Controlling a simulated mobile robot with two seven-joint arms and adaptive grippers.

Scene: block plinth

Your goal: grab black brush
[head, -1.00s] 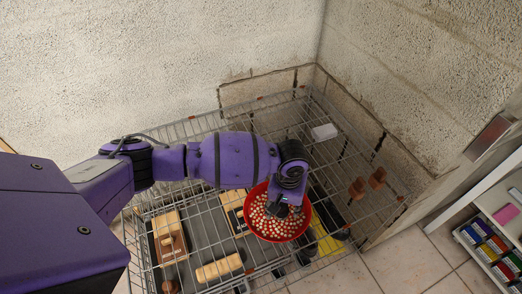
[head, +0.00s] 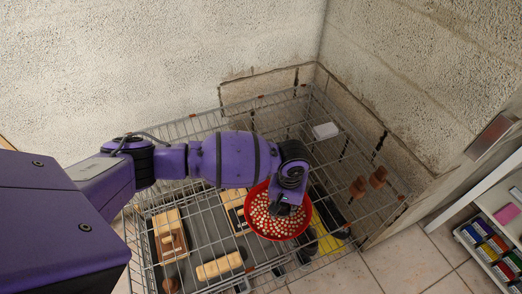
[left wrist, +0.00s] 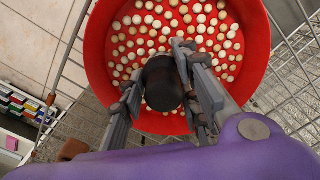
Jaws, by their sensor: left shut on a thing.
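My left gripper (head: 284,207) is over the red bowl (head: 304,224) in the head view. In the left wrist view its two fingers (left wrist: 181,88) are closed around a dark, round-ended thing, the black brush (left wrist: 161,86), seen nearly end-on. Its bristles are hidden. The red bowl (left wrist: 98,46) lies behind the brush and is filled with small white and tan balls. I cannot tell whether the brush touches the balls. My right gripper is in neither view.
A wire cart (head: 190,130) holds wooden blocks (head: 220,266), a yellow item (head: 329,242) and a white box (head: 325,131). Brown wooden pieces (head: 358,187) lie near its right side. Walls close off the back and right. A white shelf (head: 490,212) stands at the right.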

